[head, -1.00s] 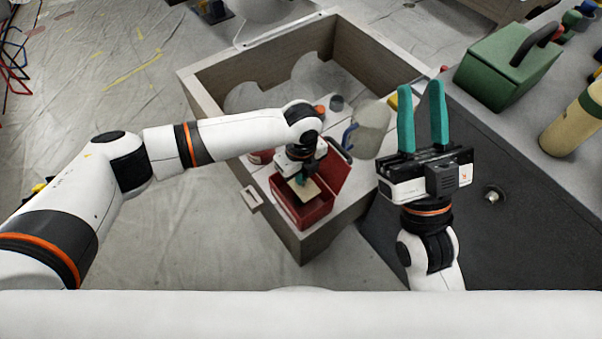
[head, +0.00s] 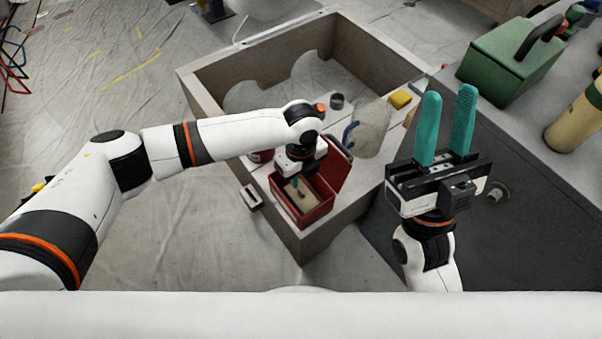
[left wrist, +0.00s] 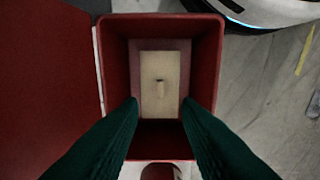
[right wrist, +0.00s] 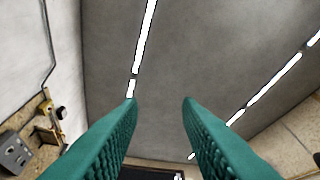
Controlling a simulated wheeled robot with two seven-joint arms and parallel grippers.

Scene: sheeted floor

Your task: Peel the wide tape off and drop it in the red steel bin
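The red steel bin (head: 317,213) stands on the near corner of the wooden frame, its lid (head: 332,166) open to the right. A flat beige rectangle with a small tan tab, apparently the wide tape (left wrist: 160,65), lies inside the bin in the left wrist view. My left gripper (left wrist: 160,106) is open and empty, pointing down over the bin, its fingers apart with the beige piece beyond them. In the head view my left gripper (head: 296,183) is partly hidden by its wrist. My right gripper (head: 449,93) is open and empty, pointing up beside the frame.
A jug (head: 371,132) with a blue handle, a yellow block (head: 401,99) and a grey cup (head: 337,101) stand on the frame. A green toolbox (head: 500,75) and a yellow bottle (head: 575,125) stand on the right-hand bench. The sheeted floor at left is mostly clear.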

